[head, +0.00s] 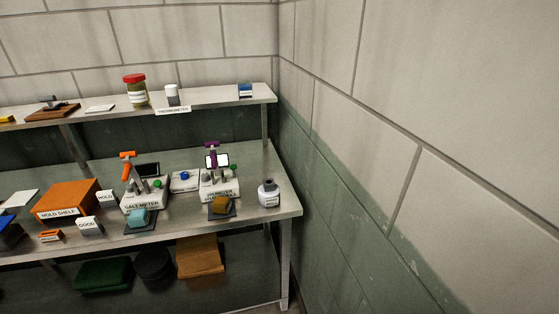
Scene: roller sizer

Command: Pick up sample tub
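Neither of my grippers is in view. No item carries a label that I can read as sample tub, so I cannot tell which one it is. A small teal block or tub (137,218) sits on a dark pad in front of the salt meter (150,196). A small brown block or tub (220,205) sits on a dark pad in front of another white meter (220,186). A white and grey bottle (268,193) stands at the right end of the bench.
The metal bench (283,207) ends near a block wall (440,130). An orange hold shelf box (72,199) and white signs stand left. The upper shelf (210,99) holds a red-lidded jar (135,91) and a white container (172,95). Below are green (103,275) and tan (200,257) items.

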